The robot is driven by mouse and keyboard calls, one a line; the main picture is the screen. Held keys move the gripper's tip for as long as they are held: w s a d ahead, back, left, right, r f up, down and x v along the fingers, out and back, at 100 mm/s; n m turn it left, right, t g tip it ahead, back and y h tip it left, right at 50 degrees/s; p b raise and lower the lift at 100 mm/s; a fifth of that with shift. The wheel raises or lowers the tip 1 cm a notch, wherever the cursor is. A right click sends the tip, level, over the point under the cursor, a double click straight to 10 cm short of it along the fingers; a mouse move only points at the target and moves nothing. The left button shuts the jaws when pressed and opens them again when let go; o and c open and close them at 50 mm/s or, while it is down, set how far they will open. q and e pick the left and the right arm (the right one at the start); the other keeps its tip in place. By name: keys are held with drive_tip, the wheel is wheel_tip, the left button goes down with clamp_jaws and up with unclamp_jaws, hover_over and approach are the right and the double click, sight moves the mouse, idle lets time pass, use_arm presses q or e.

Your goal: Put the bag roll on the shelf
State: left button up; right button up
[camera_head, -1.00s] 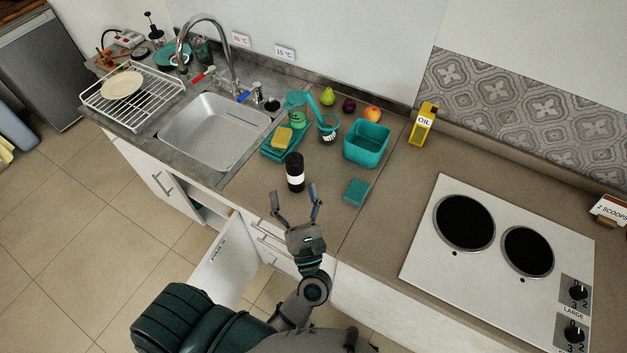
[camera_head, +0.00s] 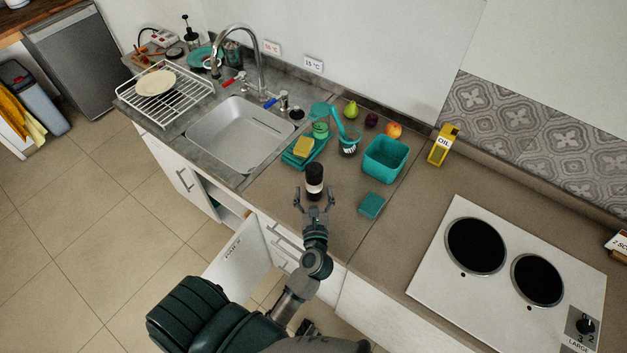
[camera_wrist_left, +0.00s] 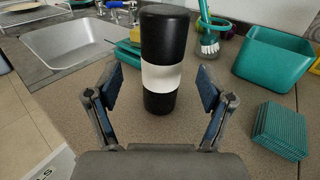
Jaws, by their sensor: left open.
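The bag roll (camera_head: 314,180) appears to be the black cylinder with a white band, standing upright on the counter near its front edge. It also shows large in the left wrist view (camera_wrist_left: 162,60). My left gripper (camera_head: 315,199) is open, its fingers spread to the left and right just in front of the roll. In the left wrist view the open fingers (camera_wrist_left: 160,92) show gaps to the roll on both sides. An open cabinet (camera_head: 225,203) shows under the counter, its inside mostly hidden; no shelf is clearly seen. My right gripper is out of view.
A teal sponge (camera_head: 371,205) lies right of the roll, with a teal bin (camera_head: 385,160) behind it. A teal tray with a yellow sponge (camera_head: 304,147) stands behind left. The sink (camera_head: 238,135) is left, the cooktop (camera_head: 510,262) right. An open cabinet door (camera_head: 238,252) juts out below.

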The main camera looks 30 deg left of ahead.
sight(316, 183)
use_arm(q)
drive_tip(key=shift+w+a+r, duration=0.1)
drive_tip(key=shift+w+r, duration=0.1)
drive_tip(key=shift+w, duration=0.15)
drive_tip(key=shift+w+a+r+p, duration=0.25)
drive_tip(key=shift+w+p, duration=0.05)
drive_tip(key=shift+w, duration=0.25)
drive_tip(key=shift+w+a+r+p, duration=0.2)
drive_tip(key=shift+w+r+p, duration=0.1)
drive_tip(key=shift+w, duration=0.25)
drive_tip(key=shift+w+a+f, duration=0.25)
drive_tip(key=shift+w+a, duration=0.35)
drive_tip(key=shift+w, duration=0.15)
drive_tip(key=shift+w+a+f, duration=0.1)
drive_tip(key=shift+a, duration=0.15)
drive_tip(key=c, duration=0.9)
drive_tip(key=shift+d, duration=0.2)
drive_tip(key=c, duration=0.6)
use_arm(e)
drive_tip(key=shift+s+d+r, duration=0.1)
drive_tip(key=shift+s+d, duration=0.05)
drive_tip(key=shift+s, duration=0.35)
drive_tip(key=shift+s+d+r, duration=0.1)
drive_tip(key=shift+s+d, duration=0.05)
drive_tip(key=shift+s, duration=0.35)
